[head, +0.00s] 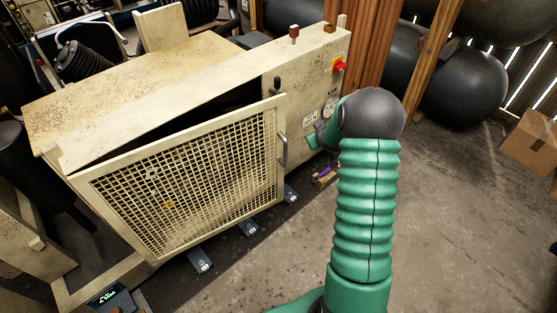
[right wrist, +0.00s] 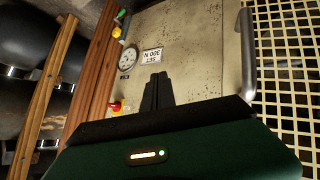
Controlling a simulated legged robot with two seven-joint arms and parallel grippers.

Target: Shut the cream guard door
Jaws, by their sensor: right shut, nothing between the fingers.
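The cream guard door (head: 185,178), a mesh panel in a frame, stands ajar on the front of the cream compressor housing (head: 215,75). A dark gap shows behind its top edge. Its grey bar handle (head: 283,150) is on the right edge. In the right wrist view the door mesh (right wrist: 290,85) and handle (right wrist: 248,50) are at the right. My right gripper (right wrist: 157,80) is shut and empty, in front of the housing's panel, left of the handle and apart from it in that picture. In the head view my green arm mostly hides this gripper. My left gripper is not in view.
A red knob (head: 340,66) and a gauge (right wrist: 128,58) are on the housing panel. Several blue-grey pieces, one (head: 200,260) among them, lie on the floor below the door. Black tanks (head: 462,85) and a cardboard box (head: 530,143) stand at right. The floor at lower right is clear.

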